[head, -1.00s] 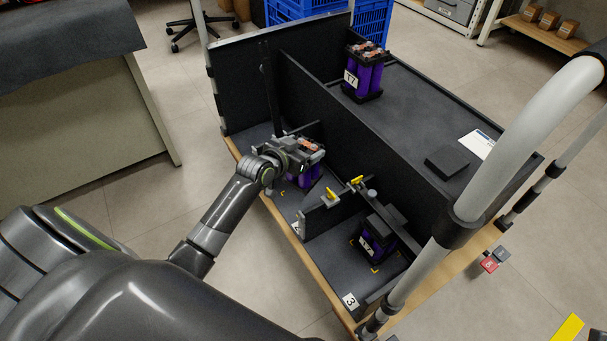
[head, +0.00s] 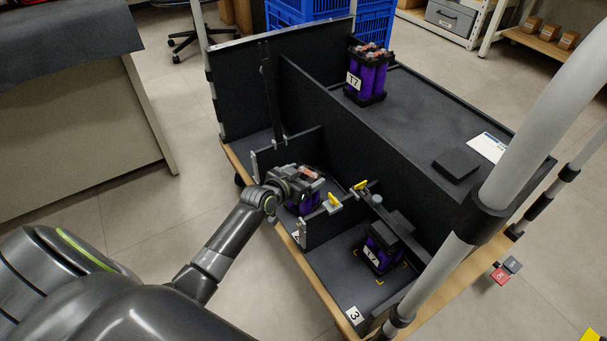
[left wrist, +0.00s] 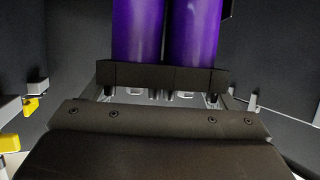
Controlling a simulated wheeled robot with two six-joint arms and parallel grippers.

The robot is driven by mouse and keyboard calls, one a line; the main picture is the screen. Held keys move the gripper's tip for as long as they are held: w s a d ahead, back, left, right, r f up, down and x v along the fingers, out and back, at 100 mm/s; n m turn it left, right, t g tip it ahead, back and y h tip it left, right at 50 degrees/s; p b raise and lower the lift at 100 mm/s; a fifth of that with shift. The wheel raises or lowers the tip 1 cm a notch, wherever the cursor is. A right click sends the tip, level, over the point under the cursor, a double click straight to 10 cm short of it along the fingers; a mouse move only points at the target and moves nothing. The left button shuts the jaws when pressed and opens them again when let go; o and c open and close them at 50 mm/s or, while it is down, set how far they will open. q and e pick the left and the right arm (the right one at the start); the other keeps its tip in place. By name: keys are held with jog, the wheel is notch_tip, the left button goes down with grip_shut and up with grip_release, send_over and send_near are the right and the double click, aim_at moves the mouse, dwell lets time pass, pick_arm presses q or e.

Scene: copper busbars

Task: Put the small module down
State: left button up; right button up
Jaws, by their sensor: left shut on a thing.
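The small module (head: 306,204) has purple cells, a dark frame and coppery top pieces. It is upright in the middle bay of the black cart, between two low partitions. My left gripper (head: 302,180) is shut on its upper part from above. The arm hides part of the module and the bay floor, so I cannot tell whether its base touches the floor. In the left wrist view, two purple cells (left wrist: 165,30) and a black crosspiece stand close before the gripper. My right gripper is not in view.
A module with a number label (head: 380,252) sits in the bay marked 3, under a dark clamp. Yellow-handled latches (head: 334,202) and a tall divider (head: 350,135) border the middle bay.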

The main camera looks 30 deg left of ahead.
pick_arm(q)
jog(key=shift+w+r, duration=0.1)
jog(key=shift+r, duration=0.15)
